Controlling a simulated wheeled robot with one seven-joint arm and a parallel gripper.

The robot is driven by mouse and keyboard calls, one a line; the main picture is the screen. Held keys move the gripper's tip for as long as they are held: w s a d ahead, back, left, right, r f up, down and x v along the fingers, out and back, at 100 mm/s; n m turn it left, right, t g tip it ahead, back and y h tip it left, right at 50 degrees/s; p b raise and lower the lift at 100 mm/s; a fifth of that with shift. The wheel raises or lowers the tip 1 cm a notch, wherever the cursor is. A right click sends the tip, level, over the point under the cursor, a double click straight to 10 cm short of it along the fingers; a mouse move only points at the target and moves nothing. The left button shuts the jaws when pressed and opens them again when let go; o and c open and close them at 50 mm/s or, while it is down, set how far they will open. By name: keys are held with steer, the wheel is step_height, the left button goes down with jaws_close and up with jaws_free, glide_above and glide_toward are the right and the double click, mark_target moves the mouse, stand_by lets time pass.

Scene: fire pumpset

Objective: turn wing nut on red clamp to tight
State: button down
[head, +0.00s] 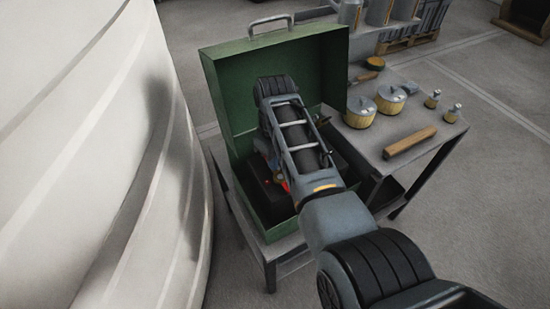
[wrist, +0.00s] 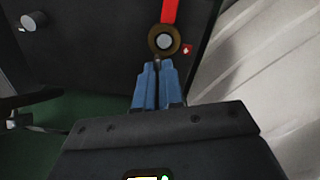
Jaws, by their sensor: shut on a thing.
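In the wrist view, the red clamp (wrist: 170,12) shows as a red bar at the top, on a dark panel. At its lower end is a round brass-coloured piece with a pale grey centre (wrist: 164,41). My gripper (wrist: 157,64) has its two blue fingers close together just below this round piece. The fingertips are shut on a small dark part at its lower edge, which I take as the wing nut (wrist: 156,58); its shape is mostly hidden. In the head view, my arm hides the gripper and most of the clamp inside the green box.
The open green box (head: 223,120) stands on a grey table (head: 427,145), its lid raised behind my arm. Yellow-and-grey pots (head: 390,101) and a wooden block (head: 410,141) lie to the right. A large white curved body (head: 95,150) is close on the left.

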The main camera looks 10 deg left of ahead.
steer(key=shift+m, duration=0.3)
steer(key=m+p, duration=0.1)
steer(key=m, duration=0.3)
steer(key=shift+m, duration=0.3)
steer(key=m+p, duration=0.1)
steer(key=m, duration=0.9)
steer(key=shift+m+p, duration=0.3)
steer(key=shift+m, duration=2.3)
steer(key=c, duration=1.3)
jaws_free()
steer(key=shift+o, duration=0.2)
